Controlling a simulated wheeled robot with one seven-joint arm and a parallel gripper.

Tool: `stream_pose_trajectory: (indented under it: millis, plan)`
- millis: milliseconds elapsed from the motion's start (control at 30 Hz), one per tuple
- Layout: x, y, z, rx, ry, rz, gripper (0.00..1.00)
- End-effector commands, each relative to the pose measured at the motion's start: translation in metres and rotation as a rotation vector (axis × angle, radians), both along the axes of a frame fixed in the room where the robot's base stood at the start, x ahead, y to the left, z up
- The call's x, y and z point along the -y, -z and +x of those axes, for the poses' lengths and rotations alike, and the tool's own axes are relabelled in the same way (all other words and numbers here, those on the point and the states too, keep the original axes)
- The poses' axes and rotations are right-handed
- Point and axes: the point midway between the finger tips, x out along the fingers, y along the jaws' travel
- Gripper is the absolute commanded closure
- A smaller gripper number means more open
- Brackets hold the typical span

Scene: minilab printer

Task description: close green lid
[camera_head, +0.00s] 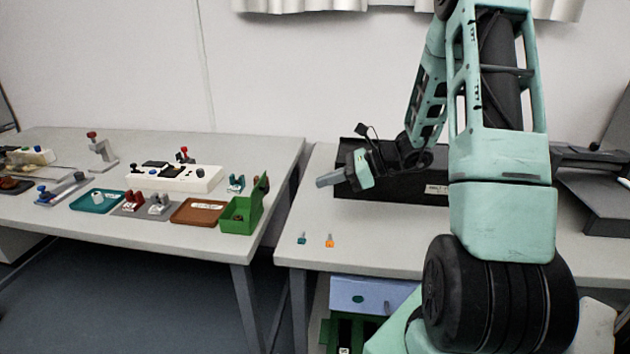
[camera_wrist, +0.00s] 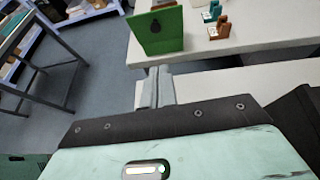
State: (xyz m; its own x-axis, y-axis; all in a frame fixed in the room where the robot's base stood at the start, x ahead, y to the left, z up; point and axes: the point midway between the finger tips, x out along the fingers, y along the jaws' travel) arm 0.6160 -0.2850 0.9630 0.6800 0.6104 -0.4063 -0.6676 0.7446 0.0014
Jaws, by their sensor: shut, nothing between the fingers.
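A green box (camera_head: 238,216) stands at the right front corner of the left table. Its green lid (camera_head: 260,192) is open and stands roughly upright on the box's right side. In the wrist view the lid (camera_wrist: 155,31) shows as a flat green panel with a dark mark, beyond my fingers, and it hides most of the box. My gripper (camera_head: 326,180) is shut and empty. It points left, over the gap side of the right table, to the right of the lid and apart from it. Its fingers also show in the wrist view (camera_wrist: 155,88).
A brown tray (camera_head: 197,212), a teal tray (camera_head: 97,202) and a white block (camera_head: 172,178) with knobs sit left of the box. A black printer-like case (camera_head: 390,195) is behind my gripper. Small teal and orange parts (camera_head: 329,241) lie on the right table.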

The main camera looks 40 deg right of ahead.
Motion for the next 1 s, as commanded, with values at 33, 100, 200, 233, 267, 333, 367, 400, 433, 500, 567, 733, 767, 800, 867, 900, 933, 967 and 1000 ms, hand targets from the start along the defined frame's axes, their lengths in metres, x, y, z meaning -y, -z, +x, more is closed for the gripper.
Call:
stream_pose_trajectory:
  millis: [33,100,200,233,267,333,367,400,433,500,567,733,767,800,867,900,933,967,1000]
  plan:
    - [-0.008,0.004,0.007,-0.002,-0.006,0.002,1.0]
    - [-0.017,0.01,0.016,-0.003,-0.006,0.003,1.0]
    - [-0.03,0.019,0.031,-0.002,-0.007,0.002,1.0]
    - [-0.035,0.021,0.035,-0.003,-0.007,0.002,1.0]
    - [-0.038,0.024,0.039,-0.002,-0.008,0.001,1.0]
    - [-0.047,0.029,0.049,-0.002,-0.008,0.002,1.0]
    - [-0.05,0.031,0.052,-0.002,-0.007,0.001,1.0]
    - [-0.054,0.029,0.058,0.0,-0.008,-0.001,1.0]
    - [-0.057,0.028,0.061,0.0,-0.008,-0.001,1.0]
    - [-0.063,0.027,0.068,-0.001,-0.007,-0.001,1.0]
    - [-0.068,0.026,0.073,-0.001,-0.006,-0.002,1.0]
    - [-0.074,0.025,0.08,0.001,-0.005,-0.002,1.0]
    - [-0.074,0.025,0.081,0.0,-0.005,-0.001,1.0]
    - [-0.075,0.025,0.081,0.0,-0.004,-0.002,1.0]
    - [-0.075,0.025,0.081,0.0,-0.004,-0.002,1.0]
    - [-0.075,0.026,0.081,0.0,-0.004,-0.002,1.0]
    - [-0.075,0.026,0.081,0.0,-0.004,-0.002,1.0]
    - [-0.075,0.026,0.081,0.0,-0.004,-0.002,1.0]
    - [-0.075,0.026,0.081,0.0,-0.004,-0.002,1.0]
